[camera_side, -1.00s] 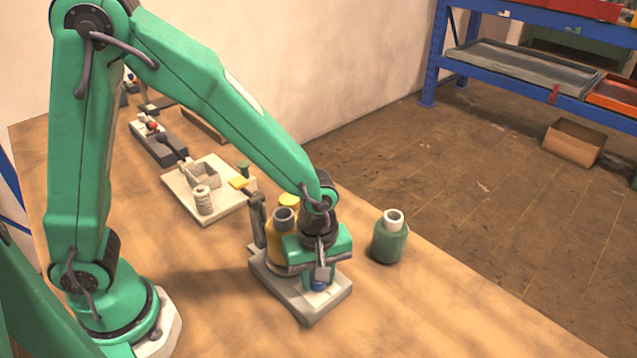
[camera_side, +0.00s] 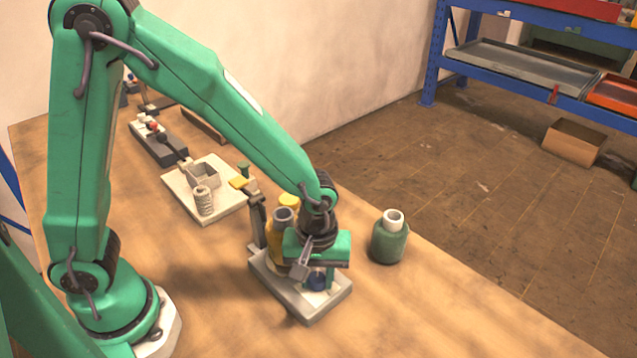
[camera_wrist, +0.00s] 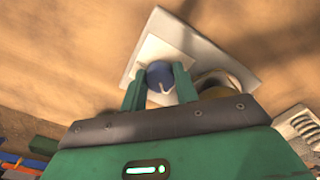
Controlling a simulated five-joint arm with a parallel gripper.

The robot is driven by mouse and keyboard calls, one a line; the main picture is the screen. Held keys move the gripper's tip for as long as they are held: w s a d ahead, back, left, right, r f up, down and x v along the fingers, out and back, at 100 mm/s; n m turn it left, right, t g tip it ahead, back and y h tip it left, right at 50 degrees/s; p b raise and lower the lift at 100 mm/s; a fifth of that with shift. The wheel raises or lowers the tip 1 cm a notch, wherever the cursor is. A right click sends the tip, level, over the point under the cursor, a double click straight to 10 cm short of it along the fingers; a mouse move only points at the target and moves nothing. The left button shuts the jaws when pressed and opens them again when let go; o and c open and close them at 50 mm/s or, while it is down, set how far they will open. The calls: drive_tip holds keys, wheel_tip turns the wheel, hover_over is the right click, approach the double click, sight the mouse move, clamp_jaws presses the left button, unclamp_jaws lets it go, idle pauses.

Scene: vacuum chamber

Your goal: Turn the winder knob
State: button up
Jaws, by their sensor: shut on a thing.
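The blue winder knob (camera_side: 316,281) sits on the front part of a grey base plate (camera_side: 305,308). In the wrist view the knob (camera_wrist: 160,76) shows as a blue disc with a pale mark on its lower edge. My gripper (camera_side: 318,280) points down over the plate, and its two green fingers (camera_wrist: 160,88) are shut on the knob, one on each side. A yellow spool (camera_side: 274,240) with a grey top stands on the same plate, just left of my gripper. My gripper hides part of the spool and the plate in the side view.
A green bottle (camera_side: 390,240) with a white neck stands right of the plate. Behind is a pale fixture (camera_side: 215,215) with a small box and a ribbed white post. A dark fixture (camera_side: 160,143) lies farther back. The table front is clear.

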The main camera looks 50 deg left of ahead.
sight(317, 278)
drive_tip(key=o, duration=1)
drive_tip(key=shift+r, duration=0.15)
drive_tip(key=shift+r, duration=3.8)
